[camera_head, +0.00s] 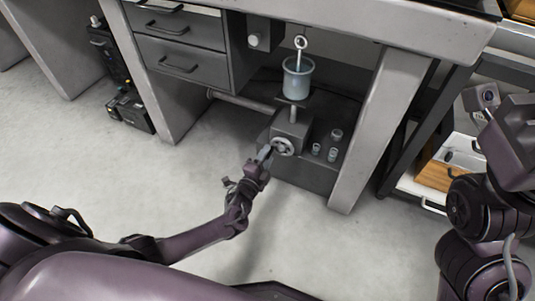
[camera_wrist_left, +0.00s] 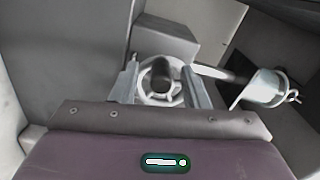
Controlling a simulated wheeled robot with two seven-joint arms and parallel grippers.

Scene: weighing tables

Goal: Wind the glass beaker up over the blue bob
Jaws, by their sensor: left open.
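The glass beaker (camera_head: 298,80) stands on the raised post of a grey jack under the table, with a pale blue tint in its lower part. A thin rod with a ring (camera_head: 300,42) at its top reaches down into it. No separate blue bob can be made out. The jack's spoked handwheel (camera_head: 283,147) faces me. My left gripper (camera_head: 265,153) is open at the wheel. In the left wrist view the wheel (camera_wrist_left: 160,84) lies between the two fingers; contact cannot be told. The beaker (camera_wrist_left: 264,89) is right of it there. My right gripper is out of view.
The jack stands on a dark low platform (camera_head: 305,178) with several small metal pieces (camera_head: 332,154) to the right of it. The table's right leg (camera_head: 376,130) and the drawer unit (camera_head: 182,55) flank the space. The floor in front is clear.

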